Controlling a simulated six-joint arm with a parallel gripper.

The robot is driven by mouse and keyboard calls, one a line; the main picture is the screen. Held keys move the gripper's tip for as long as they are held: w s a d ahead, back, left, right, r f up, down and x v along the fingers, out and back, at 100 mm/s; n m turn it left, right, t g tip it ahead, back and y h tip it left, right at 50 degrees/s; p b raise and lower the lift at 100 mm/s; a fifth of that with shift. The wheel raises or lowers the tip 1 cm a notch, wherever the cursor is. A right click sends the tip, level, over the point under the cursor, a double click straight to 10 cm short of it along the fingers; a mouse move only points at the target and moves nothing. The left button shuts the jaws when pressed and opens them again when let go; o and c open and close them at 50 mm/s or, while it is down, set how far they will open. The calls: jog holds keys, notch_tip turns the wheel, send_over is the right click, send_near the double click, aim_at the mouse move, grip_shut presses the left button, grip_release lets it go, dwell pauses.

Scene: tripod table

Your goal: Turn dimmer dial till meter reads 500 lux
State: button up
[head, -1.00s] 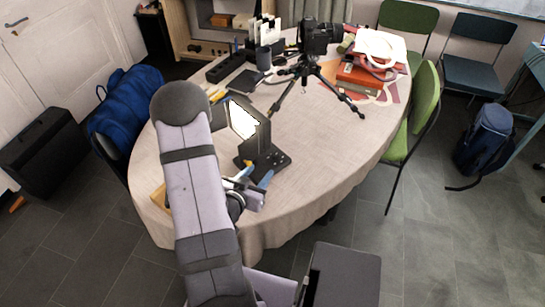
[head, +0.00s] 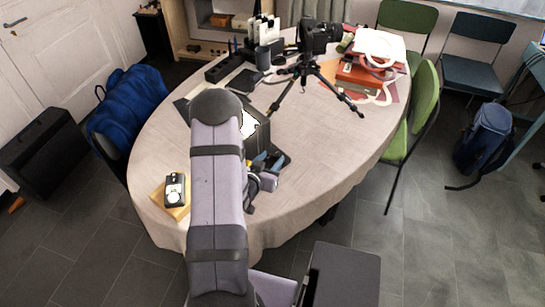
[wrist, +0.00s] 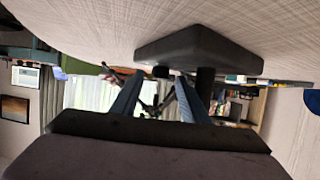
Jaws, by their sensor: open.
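The lamp is a dark box with a bright panel (head: 249,124), partly behind my arm in the head view. Its black base (head: 284,158) shows beside my gripper (head: 268,160). In the wrist view the base (wrist: 198,46) appears upside down, with a small dark knob (wrist: 160,72) and a thicker dark post (wrist: 206,82) on it. My gripper (wrist: 161,78) is open, its blue fingers spread; the small knob appears between the fingertips. I cannot tell whether they touch it. The meter (head: 175,190), black with a white round part, lies on a wooden block; its reading is illegible.
A camera on a tripod (head: 305,75) stands behind the lamp. Red boxes and papers (head: 362,75) lie at the back right. A black organizer (head: 230,67) is at the back left. The tablecloth (head: 335,150) is clear on the right.

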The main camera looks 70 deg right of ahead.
jog(key=shift+x, duration=0.95)
jog(key=shift+c, duration=0.2)
grip_shut()
jog(key=shift+s+n+t, duration=0.15)
jog(key=shift+n+t, duration=0.15)
